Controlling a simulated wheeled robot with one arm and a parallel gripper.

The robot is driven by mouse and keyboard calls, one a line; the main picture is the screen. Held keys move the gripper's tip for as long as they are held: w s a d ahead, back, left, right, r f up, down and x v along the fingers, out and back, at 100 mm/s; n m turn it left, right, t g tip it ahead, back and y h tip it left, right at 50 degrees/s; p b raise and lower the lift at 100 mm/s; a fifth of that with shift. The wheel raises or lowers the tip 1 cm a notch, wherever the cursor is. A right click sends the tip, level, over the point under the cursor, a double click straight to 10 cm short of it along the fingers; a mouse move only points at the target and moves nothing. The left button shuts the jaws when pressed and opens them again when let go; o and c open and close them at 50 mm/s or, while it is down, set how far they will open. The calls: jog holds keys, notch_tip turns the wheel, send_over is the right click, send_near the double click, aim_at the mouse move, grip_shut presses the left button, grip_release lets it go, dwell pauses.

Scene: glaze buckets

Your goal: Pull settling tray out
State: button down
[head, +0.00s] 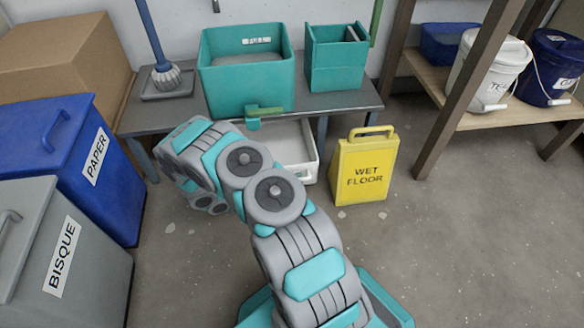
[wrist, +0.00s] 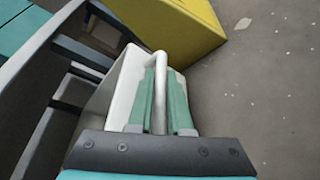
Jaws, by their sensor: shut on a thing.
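My gripper (wrist: 162,92) is shut on this handle, with one teal finger on each side. In the head view my gripper is hidden behind my arm.
A yellow wet floor sign (head: 364,170) stands just right of the tray. The grey bench (head: 345,103) carries a large teal tub (head: 245,88) and a smaller teal bin (head: 335,70). Blue (head: 110,195) and grey (head: 65,255) bins stand at left. Floor in front is clear.

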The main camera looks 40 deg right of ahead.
jog(key=shift+s+a, duration=0.5)
jog(key=shift+s, duration=0.25)
jog(key=shift+s+a, duration=0.45)
jog(key=shift+s, duration=0.35)
jog(key=shift+s+a, duration=0.5)
jog(key=shift+s, duration=0.25)
jog(key=c, duration=1.1)
grip_release()
jog(key=shift+a, duration=0.1)
jog(key=v, duration=0.7)
jog(key=shift+w+a+p, duration=0.1)
jog(key=shift+a+p, duration=0.2)
jog(key=shift+a, duration=0.05)
